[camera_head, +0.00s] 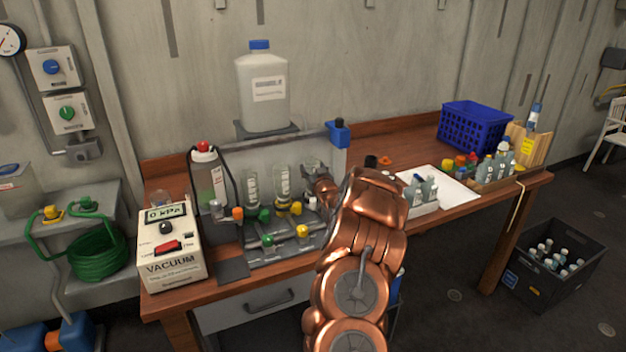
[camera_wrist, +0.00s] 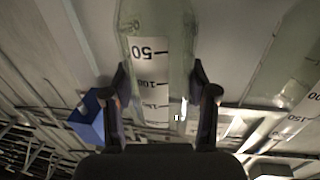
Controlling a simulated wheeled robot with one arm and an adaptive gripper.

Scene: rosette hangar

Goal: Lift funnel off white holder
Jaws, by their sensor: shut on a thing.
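My gripper (camera_wrist: 160,95) is shut on a clear funnel (camera_wrist: 158,60) with a white graduated scale reading 50, 100 and 150. In the head view my gripper (camera_head: 313,178) is at the right end of the row of funnels, and my copper arm hides part of it. A white-capped holder (camera_head: 311,203) shows just below the gripper. Whether the held funnel still touches this holder cannot be told. Two more clear funnels, one at the left (camera_head: 251,188) and one in the middle (camera_head: 282,184), stand upright on the rack.
Orange, green and yellow valves (camera_head: 302,231) line the rack's front. A vacuum box (camera_head: 172,250) stands left. A white jug (camera_head: 262,90) stands behind. A blue clip (camera_head: 339,133) tops the panel's right corner. A white tray (camera_head: 455,190) and blue basket (camera_head: 473,127) are right.

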